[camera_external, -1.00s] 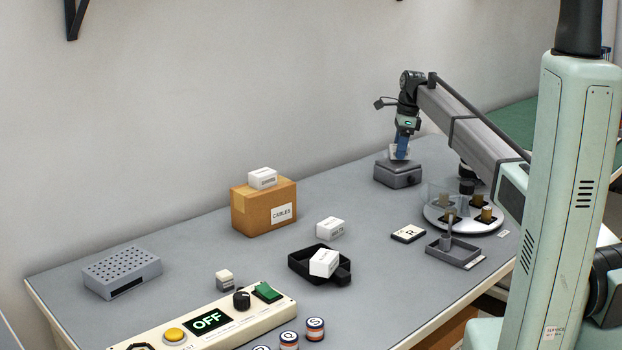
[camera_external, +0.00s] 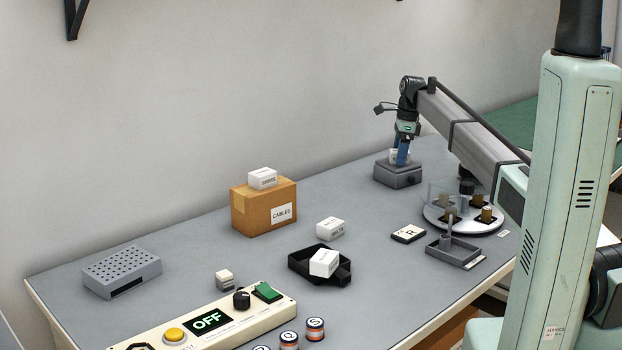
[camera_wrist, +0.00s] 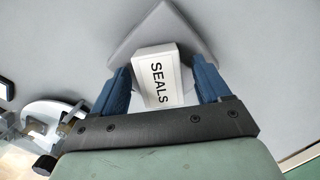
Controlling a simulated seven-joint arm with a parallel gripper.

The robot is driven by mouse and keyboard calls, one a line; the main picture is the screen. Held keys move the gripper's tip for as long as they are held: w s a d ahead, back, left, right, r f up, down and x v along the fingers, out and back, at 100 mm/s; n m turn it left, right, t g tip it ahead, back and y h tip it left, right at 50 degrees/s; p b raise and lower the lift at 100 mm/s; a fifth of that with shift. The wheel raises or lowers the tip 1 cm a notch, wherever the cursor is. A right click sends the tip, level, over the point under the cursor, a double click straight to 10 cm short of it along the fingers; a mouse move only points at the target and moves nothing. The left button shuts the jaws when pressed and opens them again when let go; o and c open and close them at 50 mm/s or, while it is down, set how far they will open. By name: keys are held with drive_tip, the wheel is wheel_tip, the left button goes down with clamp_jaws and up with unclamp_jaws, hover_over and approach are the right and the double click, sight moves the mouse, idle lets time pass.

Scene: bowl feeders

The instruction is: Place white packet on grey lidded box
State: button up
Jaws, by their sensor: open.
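The white packet (camera_wrist: 152,62), labelled SEALS, lies on top of the grey lidded box (camera_wrist: 188,28) in the wrist view. In the external view the grey lidded box (camera_external: 398,178) stands at the back right of the bench, and a small part of the packet (camera_external: 393,155) shows beside the blue fingers. My gripper (camera_wrist: 162,85) is open, with one blue finger on each side of the packet and a narrow gap showing at each side. In the external view my gripper (camera_external: 402,160) is low over the lid.
A round turntable (camera_external: 463,216) with small parts stands right of the box, near my arm. A cardboard box (camera_external: 262,210) with a white packet on top, a black tray (camera_external: 306,270) holding another, and a control panel (camera_external: 215,330) are farther left. Bench left of the grey box is clear.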

drive_tip(key=shift+r, duration=0.1)
wheel_tip(320, 180, up, 12)
drive_tip(key=d, duration=0.1)
drive_tip(key=shift+d, duration=0.4)
